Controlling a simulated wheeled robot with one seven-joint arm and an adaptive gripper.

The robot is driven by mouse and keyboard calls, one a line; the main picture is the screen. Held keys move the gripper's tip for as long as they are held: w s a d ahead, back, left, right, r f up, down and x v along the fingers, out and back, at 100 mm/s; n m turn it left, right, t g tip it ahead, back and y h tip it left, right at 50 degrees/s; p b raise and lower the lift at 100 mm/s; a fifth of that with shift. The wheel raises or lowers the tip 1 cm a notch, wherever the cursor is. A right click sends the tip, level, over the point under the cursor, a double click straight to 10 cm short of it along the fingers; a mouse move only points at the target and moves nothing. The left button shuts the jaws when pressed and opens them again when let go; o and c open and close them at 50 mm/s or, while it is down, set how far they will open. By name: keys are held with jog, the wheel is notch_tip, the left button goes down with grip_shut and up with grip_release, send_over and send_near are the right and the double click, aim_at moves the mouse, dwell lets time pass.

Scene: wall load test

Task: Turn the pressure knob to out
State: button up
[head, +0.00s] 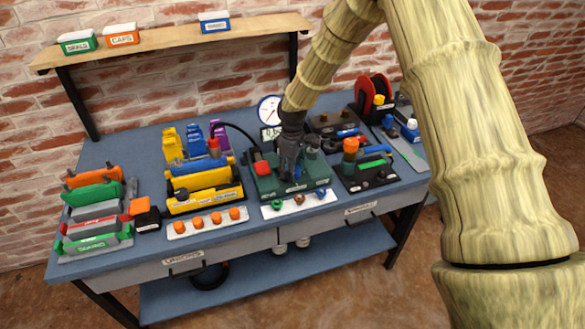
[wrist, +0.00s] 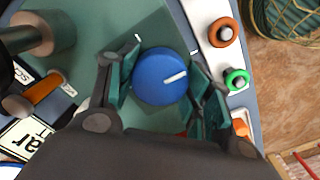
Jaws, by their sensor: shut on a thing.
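The pressure knob (wrist: 160,76) is a round blue knob with a white pointer line, set on a green panel (wrist: 85,17) in the wrist view. The pointer line aims to the right and slightly up in that view. My gripper (wrist: 163,82) has one finger on each side of the knob and is shut on it. In the head view my gripper (head: 288,165) reaches down onto the green unit (head: 264,186) on the bench, and its fingers mostly hide the knob. A white tick mark shows on the panel just above the knob in the wrist view.
A pressure gauge (head: 269,109) stands behind the green unit. A red part (head: 262,168) sits at its left and an orange-topped valve (head: 350,146) at its right. A white strip (head: 299,203) with small coloured rings lies in front. A shelf (head: 170,41) hangs above the bench.

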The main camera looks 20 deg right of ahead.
jog(key=shift+n, duration=0.4)
jog(key=o, duration=1)
jog(key=shift+o, duration=0.2)
jog(key=shift+r, duration=0.1)
notch_tip(320, 180, up, 12)
jog(key=shift+d, duration=0.1)
